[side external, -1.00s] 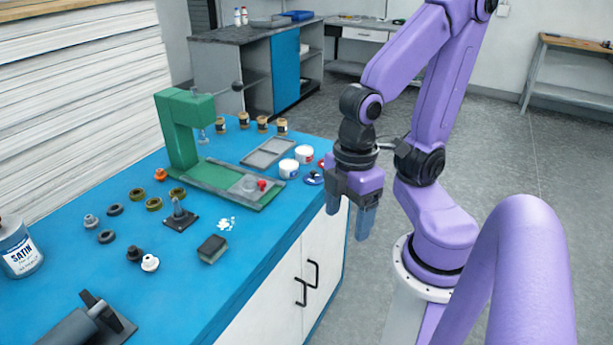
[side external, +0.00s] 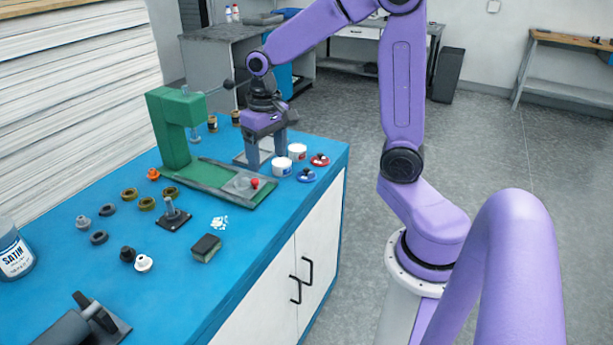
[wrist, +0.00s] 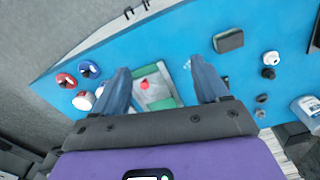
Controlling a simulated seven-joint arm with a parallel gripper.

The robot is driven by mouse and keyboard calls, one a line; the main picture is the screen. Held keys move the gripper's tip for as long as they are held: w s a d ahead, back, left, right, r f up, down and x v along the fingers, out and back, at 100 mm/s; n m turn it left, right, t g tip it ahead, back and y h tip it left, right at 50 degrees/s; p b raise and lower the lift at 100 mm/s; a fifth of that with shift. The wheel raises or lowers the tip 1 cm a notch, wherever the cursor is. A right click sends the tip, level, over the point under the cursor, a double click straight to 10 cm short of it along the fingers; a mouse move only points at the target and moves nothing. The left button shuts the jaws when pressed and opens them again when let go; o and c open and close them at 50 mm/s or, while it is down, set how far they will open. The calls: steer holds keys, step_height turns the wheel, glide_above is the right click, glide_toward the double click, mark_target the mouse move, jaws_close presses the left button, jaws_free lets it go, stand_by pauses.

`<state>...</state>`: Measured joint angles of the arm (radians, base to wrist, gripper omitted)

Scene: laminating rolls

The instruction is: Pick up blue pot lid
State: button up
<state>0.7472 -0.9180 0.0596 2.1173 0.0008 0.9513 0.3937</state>
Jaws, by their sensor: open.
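The blue pot lid (side external: 306,176) is a small blue disc with a dark knob, lying on the blue bench near its right edge. In the wrist view the blue lid (wrist: 88,69) is left of my left-hand finger. My gripper (side external: 266,158) is open and empty, pointing down over the back of the bench, left of the lid and the white pots. In the wrist view the fingers of my gripper (wrist: 160,66) are wide apart, with the green press base between and below them. The lid is outside the jaws and apart from them.
A red pot lid (side external: 319,160) lies just behind the blue one. Two white pots (side external: 282,168) (side external: 297,152) stand close on its left. The green press (side external: 172,130) rises left of my gripper. The bench's right edge is near the lids.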

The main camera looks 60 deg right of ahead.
steer(key=w+d+m, duration=0.5)
steer(key=d+m, duration=0.1)
steer(key=d, duration=0.6)
steer(key=m, duration=0.7)
glide_above(307, 168)
step_height(307, 168, down, 3)
step_height(307, 168, down, 17)
steer(key=shift+r, duration=0.1)
steer(key=c, duration=0.7)
